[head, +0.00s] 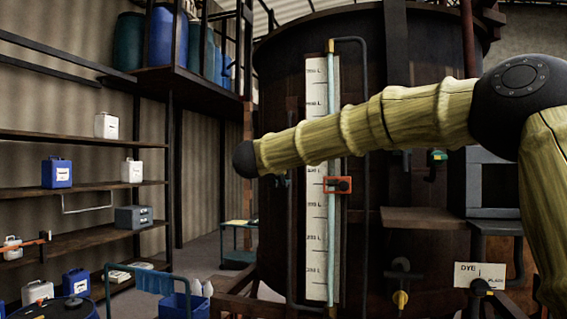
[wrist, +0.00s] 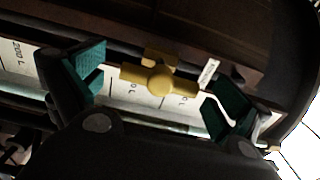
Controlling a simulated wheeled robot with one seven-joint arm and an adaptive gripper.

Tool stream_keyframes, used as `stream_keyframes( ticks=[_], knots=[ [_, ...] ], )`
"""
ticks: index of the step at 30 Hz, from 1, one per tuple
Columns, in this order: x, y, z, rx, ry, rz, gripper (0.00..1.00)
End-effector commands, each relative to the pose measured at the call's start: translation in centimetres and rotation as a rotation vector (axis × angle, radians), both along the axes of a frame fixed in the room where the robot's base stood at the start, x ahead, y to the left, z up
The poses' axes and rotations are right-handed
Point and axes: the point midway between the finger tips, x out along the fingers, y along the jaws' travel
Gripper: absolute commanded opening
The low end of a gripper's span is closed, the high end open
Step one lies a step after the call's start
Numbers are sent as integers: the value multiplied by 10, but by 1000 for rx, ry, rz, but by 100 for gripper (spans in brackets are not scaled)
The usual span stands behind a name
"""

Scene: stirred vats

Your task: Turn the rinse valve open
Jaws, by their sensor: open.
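In the wrist view a brass valve (wrist: 158,80) with a round middle body sits on the dark vat wall, in front of the pale level scale. My gripper (wrist: 156,88) is open, with one green-padded finger on each side of the valve. The left finger is close to the valve's left end. I cannot tell whether either finger touches it. A small white tag (wrist: 208,71) hangs beside the valve near the right finger; its lettering is too small to read. In the head view my gripper is not visible, and my sleeved arm crosses in front of the vat.
The large dark vat (head: 420,240) carries a tall level scale (head: 316,230) with a red-framed marker (head: 338,185). A yellow-ended valve (head: 400,298) and a label plate (head: 480,275) are low down. Shelves (head: 85,187) with canisters stand left, and a blue trolley (head: 140,279) stands nearer.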

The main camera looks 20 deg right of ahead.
Motion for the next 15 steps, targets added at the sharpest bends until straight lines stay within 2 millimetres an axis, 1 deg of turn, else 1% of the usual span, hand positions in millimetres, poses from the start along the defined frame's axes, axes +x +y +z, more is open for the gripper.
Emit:
stream_keyframes(
  ticks=[9,15],
  knots=[
    [-46,31,1,-1,0,2,100],
    [-73,49,0,0,0,2,100]
  ],
)
